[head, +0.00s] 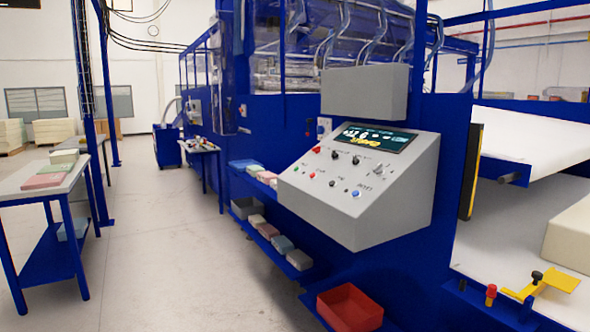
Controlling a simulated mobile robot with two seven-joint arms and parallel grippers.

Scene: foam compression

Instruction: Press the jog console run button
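The jog console (399,205) is a grey sloped box on the side of the blue machine, right of the picture's middle. Its tilted face has a dark lit screen (373,138) at the top. Below the screen are two rows of small buttons and knobs, among them a red button (316,149), black knobs and a blue button (356,193). A small greenish button (311,175) shows in the lower row at the left. The labels are too small to read, so I cannot tell which is the run button. Neither of my grippers is in view.
A red bin (349,306) and shelves with foam blocks (282,243) sit below and left of the console. A table (50,190) with foam pieces stands at the left. A white conveyor (530,135) lies at the right. The floor (165,240) between is clear.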

